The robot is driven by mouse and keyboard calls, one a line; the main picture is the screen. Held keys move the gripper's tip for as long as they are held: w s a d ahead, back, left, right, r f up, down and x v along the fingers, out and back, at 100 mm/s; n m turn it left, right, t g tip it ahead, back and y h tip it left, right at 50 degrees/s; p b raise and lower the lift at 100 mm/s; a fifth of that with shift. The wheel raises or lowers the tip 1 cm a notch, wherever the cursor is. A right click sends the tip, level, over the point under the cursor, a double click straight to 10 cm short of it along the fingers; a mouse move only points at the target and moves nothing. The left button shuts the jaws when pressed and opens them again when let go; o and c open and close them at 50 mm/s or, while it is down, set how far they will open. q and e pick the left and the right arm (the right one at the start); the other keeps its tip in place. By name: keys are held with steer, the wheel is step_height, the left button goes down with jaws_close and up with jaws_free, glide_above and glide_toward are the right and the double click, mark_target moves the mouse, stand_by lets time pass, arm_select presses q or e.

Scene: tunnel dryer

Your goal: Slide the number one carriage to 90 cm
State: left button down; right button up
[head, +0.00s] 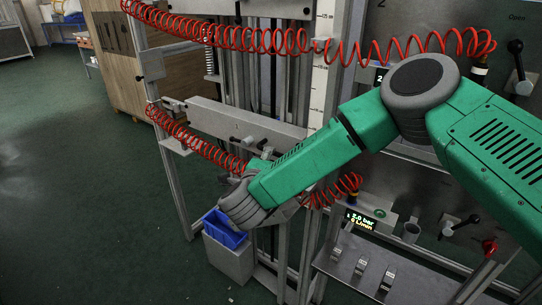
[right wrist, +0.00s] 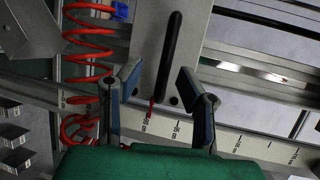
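The number one carriage (head: 236,127) is a grey metal plate marked 1, on upright rails in the head view. In the right wrist view, the plate (right wrist: 150,42) carries a long black handle (right wrist: 170,55). My right gripper (right wrist: 159,74) is open, one finger on each side of the handle's lower part in the picture; I cannot tell whether they touch it. A red pointer (right wrist: 151,108) on the plate points at a white scale (right wrist: 240,143), also in the head view (head: 320,70). Its numbers are too small to read surely. My right arm hides the gripper in the head view.
Red coiled hoses (head: 230,35) hang across the frame; another coil (right wrist: 88,45) is close left of my fingers. A grey bin with a blue liner (head: 225,237) stands below. A panel with a display (head: 362,220) and levers is at right. Green floor is free at left.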

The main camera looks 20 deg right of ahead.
steer(key=v, duration=0.7)
steer(key=shift+s+a, duration=0.25)
steer(key=shift+a, duration=0.05)
steer(key=s+f+n+g+y, duration=0.2)
steer(key=s+f+n+y, duration=0.2)
steer(key=s+f+n, duration=0.5)
steer(key=s+f+n+g+y, duration=0.2)
steer(key=s+f+n+y, duration=0.2)
steer(key=f+n, duration=0.45)
steer(key=s+d+f+n+g, duration=0.4)
steer(key=s+d, duration=0.3)
steer(key=s, duration=0.5)
steer(key=s+d+f+n+g, duration=0.3)
steer(key=s+d, duration=0.4)
steer(key=s, duration=0.4)
steer(key=shift+s+d+f+n+g, duration=0.2)
steer(key=shift+s+f+n+g, duration=0.25)
steer(key=shift+g, duration=0.65)
